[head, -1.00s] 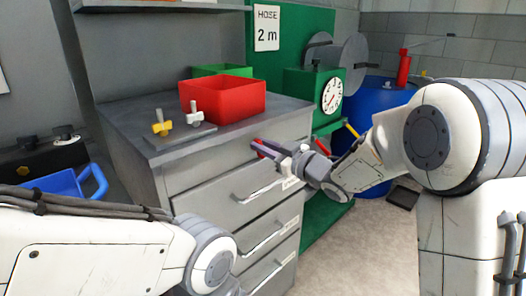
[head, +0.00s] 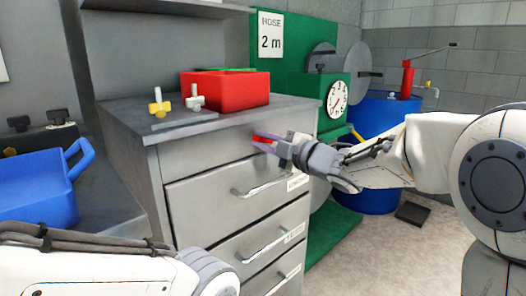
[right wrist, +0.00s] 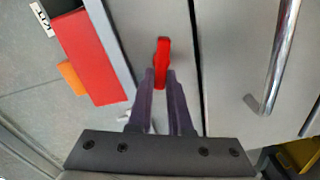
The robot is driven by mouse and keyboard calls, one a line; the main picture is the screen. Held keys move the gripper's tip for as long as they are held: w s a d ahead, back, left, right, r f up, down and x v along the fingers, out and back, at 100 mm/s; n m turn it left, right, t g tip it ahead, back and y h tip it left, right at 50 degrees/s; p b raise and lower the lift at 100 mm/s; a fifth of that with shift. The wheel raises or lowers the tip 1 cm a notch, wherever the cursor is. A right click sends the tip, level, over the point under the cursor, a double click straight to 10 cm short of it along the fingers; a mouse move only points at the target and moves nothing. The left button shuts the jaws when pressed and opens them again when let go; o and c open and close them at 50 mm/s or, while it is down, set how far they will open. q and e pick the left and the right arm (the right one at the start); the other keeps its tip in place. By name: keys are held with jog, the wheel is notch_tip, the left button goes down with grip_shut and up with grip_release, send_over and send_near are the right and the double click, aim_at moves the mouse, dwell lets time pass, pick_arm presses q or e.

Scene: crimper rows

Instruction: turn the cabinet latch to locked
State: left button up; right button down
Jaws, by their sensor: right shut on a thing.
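The grey cabinet (head: 205,162) has a red latch (head: 263,138) on its top front panel, above the drawers. In the right wrist view the latch (right wrist: 162,58) is a short red lever lying lengthwise in the picture, between my fingertips. My right gripper (head: 267,143) is shut on the latch; its dark purple fingers also show in the right wrist view (right wrist: 160,82). The fingers hide part of the latch, and I see no lock marking. My left arm shows at the lower left of the head view, with its gripper out of view.
A red bin (head: 228,92) and a small plate with a yellow (head: 159,107) and a grey T-handled piece (head: 195,101) are on the cabinet top. Drawer handles (head: 262,187) stick out below the latch. A blue crate (head: 35,190) is at left. A dial (head: 337,97) stands behind.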

jog(key=shift+s+a+f+n+b, duration=0.1)
jog(key=shift+f+n+b, duration=0.1)
jog(key=shift+n+b, duration=0.75)
jog(key=shift+f+n+b, duration=0.2)
jog(key=shift+n+b, duration=0.5)
jog(key=shift+n, duration=0.35)
jog(key=c, duration=0.8)
grip_release()
jog(key=shift+c, duration=0.2)
jog(key=shift+r, duration=0.1)
jog(key=p+v, duration=0.2)
jog(key=v, duration=0.8)
jog(key=shift+s, duration=0.2)
